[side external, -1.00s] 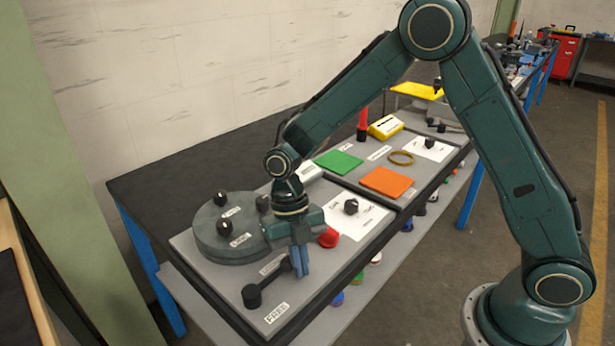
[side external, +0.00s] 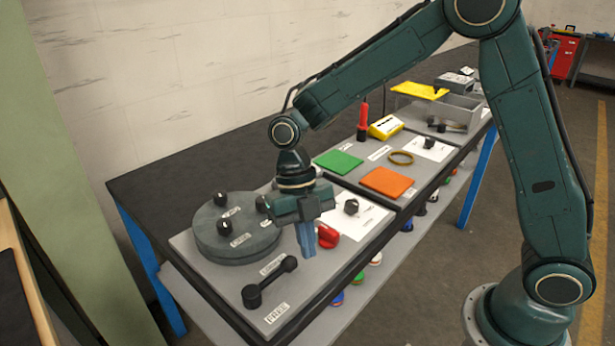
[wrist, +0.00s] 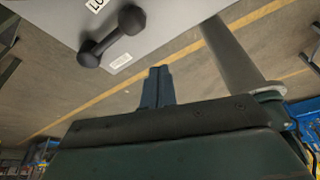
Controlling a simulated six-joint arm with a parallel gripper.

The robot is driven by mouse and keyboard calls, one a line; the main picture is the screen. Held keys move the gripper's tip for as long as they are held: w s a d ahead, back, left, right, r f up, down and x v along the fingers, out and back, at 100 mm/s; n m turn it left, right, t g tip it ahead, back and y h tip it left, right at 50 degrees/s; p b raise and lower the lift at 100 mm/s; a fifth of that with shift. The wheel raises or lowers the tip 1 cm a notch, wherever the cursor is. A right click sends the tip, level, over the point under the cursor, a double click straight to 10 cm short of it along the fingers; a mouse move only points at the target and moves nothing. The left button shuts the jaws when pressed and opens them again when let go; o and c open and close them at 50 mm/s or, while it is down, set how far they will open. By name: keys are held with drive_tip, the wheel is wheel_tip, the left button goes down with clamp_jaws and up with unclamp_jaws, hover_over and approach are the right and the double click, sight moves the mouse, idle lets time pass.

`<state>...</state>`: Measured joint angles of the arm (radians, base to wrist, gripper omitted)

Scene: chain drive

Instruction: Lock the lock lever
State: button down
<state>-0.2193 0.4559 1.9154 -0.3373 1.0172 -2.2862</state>
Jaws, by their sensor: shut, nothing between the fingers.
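The lock lever (side external: 269,284) is a black bar with a knob at each end, lying on the grey board near its front left corner. A "FREE" label (side external: 276,314) sits beside its near end, and another label (side external: 272,266) lies by its far end, too small to read surely. The lever (wrist: 112,38) also shows at the upper left of the wrist view. My gripper (side external: 307,254) is shut and empty, its blue fingers pointing down to the right of the lever, apart from it. In the wrist view the fingers (wrist: 157,88) are closed together.
A round grey disc (side external: 236,243) with black knobs stands behind the lever. A red part (side external: 327,236) is close to the right of my fingers. A white sheet with a black knob (side external: 351,207) lies farther right. The board's front edge is near.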

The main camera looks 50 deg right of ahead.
drive_tip(key=shift+a+v, duration=0.1)
drive_tip(key=shift+v, duration=0.6)
drive_tip(key=shift+a+v, duration=0.15)
drive_tip(key=shift+v, duration=0.55)
drive_tip(key=shift+r, duration=0.1)
drive_tip(key=s+d+r+m+t, duration=0.35)
drive_tip(key=r+m, duration=0.25)
drive_tip(key=m, duration=0.2)
drive_tip(key=s+d+r+m+t, duration=0.2)
drive_tip(key=s+d+r+m, duration=0.25)
drive_tip(key=m, duration=0.35)
drive_tip(key=s+d+r+m+t, duration=0.1)
drive_tip(key=s+d+m+t, duration=0.1)
drive_tip(key=s+m, duration=0.3)
drive_tip(key=s+d+r+m+t+h, duration=0.1)
drive_tip(key=s+d+m, duration=0.2)
drive_tip(key=m, duration=0.7)
drive_tip(key=shift+s+d+r+m+t, duration=0.3)
drive_tip(key=shift+s+r+m+t, duration=0.1)
drive_tip(key=shift+s, duration=0.6)
